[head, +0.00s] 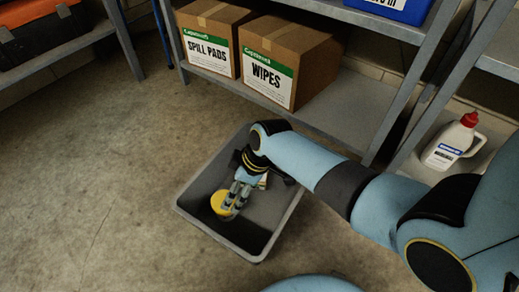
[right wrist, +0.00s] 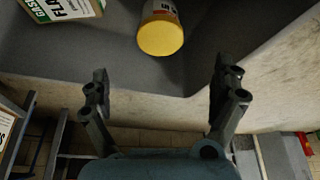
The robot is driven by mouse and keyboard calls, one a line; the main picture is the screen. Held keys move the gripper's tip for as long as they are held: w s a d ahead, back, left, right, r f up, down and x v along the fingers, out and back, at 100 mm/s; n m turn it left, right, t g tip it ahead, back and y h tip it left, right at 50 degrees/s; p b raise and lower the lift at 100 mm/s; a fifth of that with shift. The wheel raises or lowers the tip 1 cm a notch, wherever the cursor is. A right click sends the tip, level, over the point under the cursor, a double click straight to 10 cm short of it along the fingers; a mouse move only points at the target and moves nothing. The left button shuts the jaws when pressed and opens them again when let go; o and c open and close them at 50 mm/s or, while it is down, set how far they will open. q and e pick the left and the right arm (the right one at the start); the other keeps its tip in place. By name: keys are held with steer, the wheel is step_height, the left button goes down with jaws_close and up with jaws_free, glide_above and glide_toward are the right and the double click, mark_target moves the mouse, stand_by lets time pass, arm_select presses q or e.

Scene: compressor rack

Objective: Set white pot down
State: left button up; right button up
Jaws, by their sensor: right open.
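The white pot, with a yellow end, is inside a grey bin (head: 187,205) on the floor. In the right wrist view the pot (right wrist: 161,27) lies beyond the fingertips, with its yellow end towards me and clear space between it and the fingers. In the head view mostly its yellow end (head: 220,204) shows, beside my fingers. My right gripper (head: 236,195) reaches down into the bin. Its fingers (right wrist: 164,88) are spread wide with nothing between them. My left gripper is not in view.
A green and white labelled box (right wrist: 62,8) is also in the bin. The spill pads box (head: 208,42) and wipes box (head: 283,62) stand on a low shelf behind. A white jug (head: 453,143) with a red cap stands at right. The floor at left is clear.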

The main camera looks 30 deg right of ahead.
steer(key=shift+s, duration=0.1)
steer(key=s+d+r+m, duration=0.1)
steer(key=s+d, duration=0.1)
steer(key=s, duration=0.2)
steer(key=s+d+r+m+t+h, duration=0.1)
steer(key=s+d+r+m, duration=0.1)
steer(key=s, duration=0.1)
steer(key=s+d+r+m+t+h, duration=0.1)
steer(key=s+d, duration=0.1)
steer(key=s, duration=0.2)
steer(key=shift+s+d+r, duration=0.1)
steer(key=shift+s+r, duration=0.15)
steer(key=shift+s, duration=0.1)
steer(key=s+d+r+m+t, duration=0.1)
steer(key=s+r+m, duration=0.1)
steer(key=r, duration=0.4)
steer(key=s+d+r+m+t+h, duration=0.1)
steer(key=s+r+m+t, duration=0.1)
steer(key=s+r, duration=0.3)
step_height(320, 180, up, 2)
steer(key=shift+s+d+r, duration=0.1)
steer(key=shift+s+d, duration=0.05)
steer(key=shift+s, duration=0.15)
